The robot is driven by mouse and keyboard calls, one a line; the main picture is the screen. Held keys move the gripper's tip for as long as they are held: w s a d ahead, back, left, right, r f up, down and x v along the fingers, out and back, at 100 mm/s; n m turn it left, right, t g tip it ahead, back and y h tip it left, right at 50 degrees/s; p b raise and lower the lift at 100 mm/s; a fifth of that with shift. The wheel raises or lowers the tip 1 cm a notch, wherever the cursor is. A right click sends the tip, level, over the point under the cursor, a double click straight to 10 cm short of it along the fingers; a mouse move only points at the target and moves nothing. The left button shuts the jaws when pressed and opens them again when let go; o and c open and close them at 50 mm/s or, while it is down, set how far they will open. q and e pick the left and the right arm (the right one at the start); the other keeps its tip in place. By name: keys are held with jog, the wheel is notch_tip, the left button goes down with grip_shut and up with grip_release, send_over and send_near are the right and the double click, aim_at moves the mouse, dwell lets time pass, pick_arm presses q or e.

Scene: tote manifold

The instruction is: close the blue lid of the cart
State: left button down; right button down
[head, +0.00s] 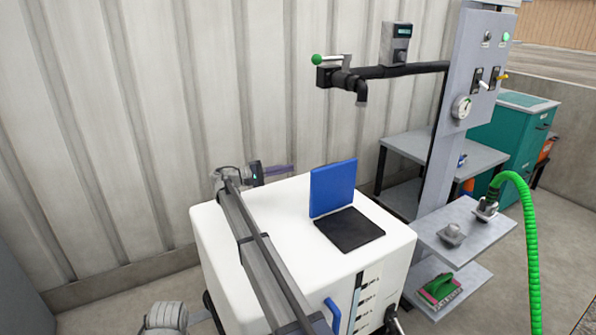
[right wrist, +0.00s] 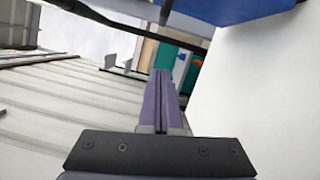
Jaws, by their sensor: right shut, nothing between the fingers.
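The white cart (head: 262,206) stands in the middle of the head view. Its blue lid (head: 333,187) stands upright at the back edge of a black square opening (head: 349,229) in the cart top. My right gripper (head: 289,168) is at the back left of the cart top, left of the lid and apart from it, pointing right. Its purple fingers (right wrist: 163,78) are shut and empty in the right wrist view. There a blue surface (right wrist: 235,8), apparently the lid, crosses the top, and the white cart top (right wrist: 255,85) fills the right. My left gripper is not in view.
A corrugated wall (head: 130,120) runs close behind the cart. A black pipe with a spout (head: 361,92) and a green-knobbed lever hangs above and behind the lid. A grey post (head: 437,160) with shelves and a green hose (head: 530,230) stand to the right.

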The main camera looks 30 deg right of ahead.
jog(key=s+d+r+p, duration=0.1)
jog(key=s+d, duration=0.4)
jog(key=d, duration=0.3)
jog(key=shift+s+d, duration=0.2)
jog(key=shift+d, duration=0.2)
jog(key=shift+s+r, duration=0.1)
